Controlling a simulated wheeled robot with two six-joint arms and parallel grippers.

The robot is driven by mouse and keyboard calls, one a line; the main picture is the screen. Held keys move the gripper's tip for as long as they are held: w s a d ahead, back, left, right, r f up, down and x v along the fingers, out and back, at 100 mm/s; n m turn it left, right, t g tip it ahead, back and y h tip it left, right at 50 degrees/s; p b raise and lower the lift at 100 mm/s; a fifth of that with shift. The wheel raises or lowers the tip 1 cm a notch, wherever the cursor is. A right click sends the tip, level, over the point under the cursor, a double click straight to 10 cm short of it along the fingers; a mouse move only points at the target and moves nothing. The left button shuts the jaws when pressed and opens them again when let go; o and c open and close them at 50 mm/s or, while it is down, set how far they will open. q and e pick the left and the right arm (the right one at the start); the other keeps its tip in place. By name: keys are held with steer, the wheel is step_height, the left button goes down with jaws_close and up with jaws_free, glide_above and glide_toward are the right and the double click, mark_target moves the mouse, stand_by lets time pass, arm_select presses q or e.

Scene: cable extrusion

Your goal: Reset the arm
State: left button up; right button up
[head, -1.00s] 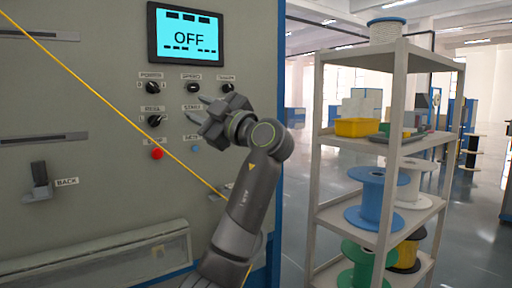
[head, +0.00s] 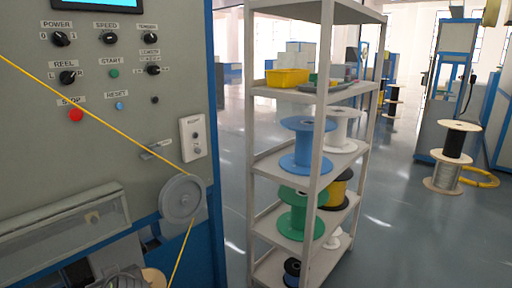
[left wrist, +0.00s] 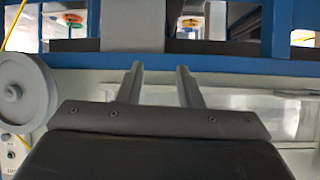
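My left gripper (left wrist: 158,85) shows in the left wrist view with its two fingers apart and nothing between them. It is apart from the machine parts behind it. No arm is clearly visible in the head view, and my right gripper is out of sight. The grey machine panel (head: 30,120) carries knobs, a red stop button (head: 76,115) and a blue reset button (head: 119,106). A yellow cable (head: 100,113) runs down across the panel to a grey pulley (head: 182,197), then hangs below it. A grey pulley also shows in the left wrist view (left wrist: 28,95).
A grey shelf rack (head: 257,150) stands right of the machine. It holds a yellow bin (head: 287,78), a blue spool (head: 307,150) and a green spool (head: 299,218). Open floor (head: 405,235) lies right of it. A wooden piece (head: 154,277) shows at the bottom edge.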

arm_select(q)
steer(key=s+f+m+g+h, duration=0.2)
steer(key=s+f+m+h, duration=0.15)
steer(key=s+f, duration=1)
steer(key=s+d+f+m+g+h, duration=0.1)
steer(key=s+d+m+h, duration=0.1)
steer(key=s, duration=0.8)
steer(key=s+d+f+m+g+h, duration=0.1)
steer(key=s+d+m+g, duration=0.15)
steer(key=s, duration=0.65)
steer(key=s+f+g+h, duration=0.1)
steer(key=s+f, duration=0.2)
steer(key=f, duration=1.2)
steer(key=s+f+g, duration=0.1)
steer(key=s+f, duration=0.2)
steer(key=f, duration=1.3)
steer(key=s+r+p, duration=0.5)
steer(key=s+p, duration=0.3)
steer(key=p, duration=0.6)
steer(key=shift+s+p, duration=0.3)
steer(key=shift+s, duration=0.1)
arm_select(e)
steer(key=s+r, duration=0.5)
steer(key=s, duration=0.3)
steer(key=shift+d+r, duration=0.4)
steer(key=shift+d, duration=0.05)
